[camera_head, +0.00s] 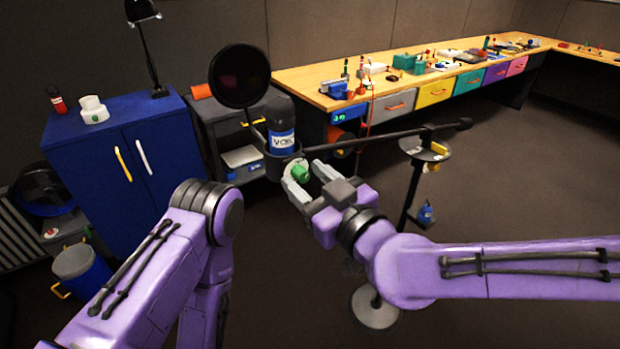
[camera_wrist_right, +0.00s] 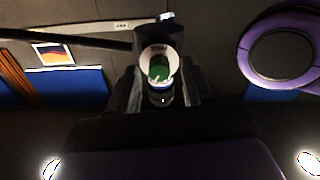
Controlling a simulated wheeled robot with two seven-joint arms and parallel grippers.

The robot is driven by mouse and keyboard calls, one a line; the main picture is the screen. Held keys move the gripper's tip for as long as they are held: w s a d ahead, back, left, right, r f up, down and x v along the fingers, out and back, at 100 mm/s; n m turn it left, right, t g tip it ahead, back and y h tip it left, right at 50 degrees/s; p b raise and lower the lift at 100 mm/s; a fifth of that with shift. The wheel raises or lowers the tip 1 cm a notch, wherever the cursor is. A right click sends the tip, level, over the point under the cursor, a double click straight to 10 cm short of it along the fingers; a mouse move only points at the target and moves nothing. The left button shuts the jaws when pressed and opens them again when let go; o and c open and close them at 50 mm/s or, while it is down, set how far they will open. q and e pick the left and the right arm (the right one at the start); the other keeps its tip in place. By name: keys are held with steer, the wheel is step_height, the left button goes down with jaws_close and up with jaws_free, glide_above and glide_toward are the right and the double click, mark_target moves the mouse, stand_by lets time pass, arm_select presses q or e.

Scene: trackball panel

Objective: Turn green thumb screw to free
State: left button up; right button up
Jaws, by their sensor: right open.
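My right gripper (camera_head: 303,176) is open, with one finger on each side of the screw. I cannot tell whether the fingers touch it. In the right wrist view the green screw (camera_wrist_right: 158,68) shows inside a pale round collar, between dark finger shapes. My left arm is at the lower left; its gripper is out of view.
A black disc (camera_head: 239,75) stands at the upper left. A blue cabinet (camera_head: 128,146) and long workbench (camera_head: 390,75) are behind. Floor at right is clear.

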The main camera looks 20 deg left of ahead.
jaws_close()
